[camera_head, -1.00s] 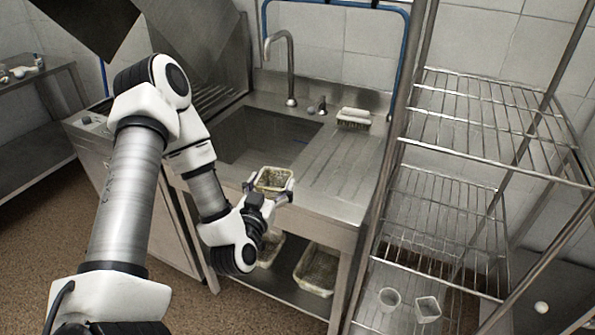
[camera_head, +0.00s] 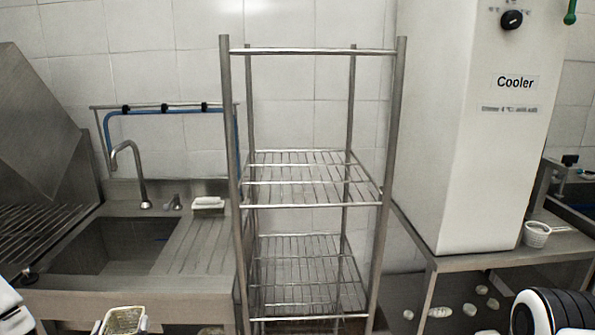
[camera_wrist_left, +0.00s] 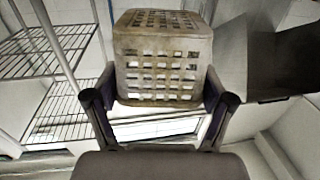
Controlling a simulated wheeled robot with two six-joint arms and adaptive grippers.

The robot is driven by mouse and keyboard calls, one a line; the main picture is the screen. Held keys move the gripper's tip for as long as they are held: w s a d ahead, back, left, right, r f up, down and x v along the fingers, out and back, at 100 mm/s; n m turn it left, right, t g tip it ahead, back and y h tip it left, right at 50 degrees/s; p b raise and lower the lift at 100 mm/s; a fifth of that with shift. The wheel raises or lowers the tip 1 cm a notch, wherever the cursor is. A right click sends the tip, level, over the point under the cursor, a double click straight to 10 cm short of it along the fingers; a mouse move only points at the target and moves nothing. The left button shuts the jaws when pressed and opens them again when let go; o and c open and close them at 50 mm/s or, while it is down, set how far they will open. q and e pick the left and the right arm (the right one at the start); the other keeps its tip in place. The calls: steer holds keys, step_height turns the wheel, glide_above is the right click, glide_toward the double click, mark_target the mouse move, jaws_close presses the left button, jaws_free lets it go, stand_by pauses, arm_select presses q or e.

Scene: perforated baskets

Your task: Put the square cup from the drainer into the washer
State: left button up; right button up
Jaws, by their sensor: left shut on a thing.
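My left gripper (camera_head: 122,326) is at the lower left of the head view, partly cut off by the bottom edge. It is shut on a yellowish, stained, squarish perforated basket (camera_head: 125,318). In the left wrist view the basket (camera_wrist_left: 162,62) sits between the two dark fingers, with rows of square holes facing me. I cannot tell whether it is the task's square cup. The grooved drainboard (camera_head: 193,246) lies beside the sink. A steel hood machine (camera_head: 42,120), perhaps the washer, stands at the far left. My right gripper is not in view.
A tall wire rack (camera_head: 308,182) stands in the middle; its visible shelves look empty. A white cooler (camera_head: 484,130) stands to its right on a steel table (camera_head: 470,256). A white cup (camera_head: 537,234) is on that table. A brush (camera_head: 208,204) lies behind the drainboard.

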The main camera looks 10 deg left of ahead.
arm_select(q)
steer(key=shift+s+d+r+m, duration=0.15)
steer(key=shift+d+m, duration=0.15)
steer(key=shift+d, duration=0.45)
steer(key=w+d+f+m+h, duration=0.2)
steer(key=w+d+f+h, duration=0.1)
steer(key=d, duration=0.8)
steer(key=w+d+f+m+t+h, duration=0.1)
steer(key=w+d+f+h, duration=0.3)
steer(key=d, duration=0.7)
steer(key=shift+w+d+m, duration=0.15)
steer(key=shift+w+m, duration=0.45)
steer(key=shift+w, duration=0.15)
steer(key=shift+r, duration=0.1)
